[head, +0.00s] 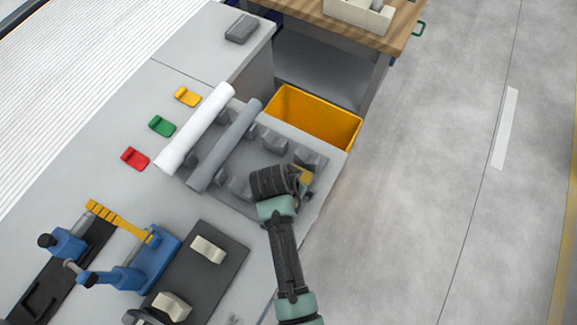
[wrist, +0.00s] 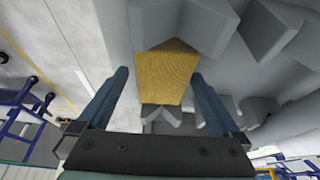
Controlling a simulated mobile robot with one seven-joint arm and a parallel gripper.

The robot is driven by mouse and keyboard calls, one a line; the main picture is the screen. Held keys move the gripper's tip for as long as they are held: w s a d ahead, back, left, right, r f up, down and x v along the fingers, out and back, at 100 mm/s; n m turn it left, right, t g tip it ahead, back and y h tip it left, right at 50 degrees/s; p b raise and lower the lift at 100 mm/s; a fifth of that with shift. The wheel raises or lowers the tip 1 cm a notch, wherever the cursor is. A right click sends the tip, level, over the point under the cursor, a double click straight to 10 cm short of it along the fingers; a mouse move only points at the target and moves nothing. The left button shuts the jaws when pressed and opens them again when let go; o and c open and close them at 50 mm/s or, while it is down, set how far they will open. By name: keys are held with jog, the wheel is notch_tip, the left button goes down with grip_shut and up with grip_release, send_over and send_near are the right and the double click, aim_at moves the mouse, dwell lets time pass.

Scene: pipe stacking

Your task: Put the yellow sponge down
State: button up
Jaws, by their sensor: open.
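The yellow sponge (wrist: 167,72) lies among grey angled blocks, between the two blue fingers of my gripper (wrist: 158,76) in the wrist view. The fingers are open, with a gap visible beside the sponge on the left; contact on the right is unclear. In the head view, a small part of the sponge (head: 305,174) shows beside my dark gripper (head: 299,184), over the right end of the grey rack (head: 215,197). My gripper hides the rest of it there.
A white pipe (head: 195,127) and a grey pipe (head: 225,145) lie across the rack. A yellow bin (head: 315,117) stands behind it. Red (head: 134,158), green (head: 162,126) and yellow (head: 187,97) pieces lie at left. Grey blocks (wrist: 208,25) crowd the sponge.

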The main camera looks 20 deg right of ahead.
jog(key=v, duration=1.1)
jog(key=w+r+n+t, duration=0.2)
jog(key=w+r+t, duration=0.3)
jog(key=r, duration=0.4)
jog(key=w+r+n+t, duration=0.1)
jog(key=w+r+t, duration=0.2)
jog(key=w+r, duration=0.55)
jog(key=w+a+r+n+t, duration=0.1)
jog(key=a+r+n+t, duration=0.15)
jog(key=r, duration=0.65)
jog(key=w+a+r+n+t, duration=0.1)
jog(key=w+r+t, duration=0.15)
jog(key=r, duration=0.55)
jog(key=s+a+r+n+t+y, duration=0.1)
jog(key=s+r+t, duration=0.3)
jog(key=r, duration=0.6)
jog(key=s+a+r+n+t+y, duration=0.1)
jog(key=s+r+t, duration=0.3)
jog(key=r, duration=0.5)
jog(key=s+a+r+n+t+y, duration=0.1)
jog(key=s+a+r+n+t, duration=0.1)
jog(key=s+r, duration=0.4)
notch_tip(320, 180, up, 5)
jog(key=shift+a+f+t+y+p, duration=0.15)
jog(key=shift+a+t+y+p, duration=0.15)
jog(key=shift+a+t, duration=0.6)
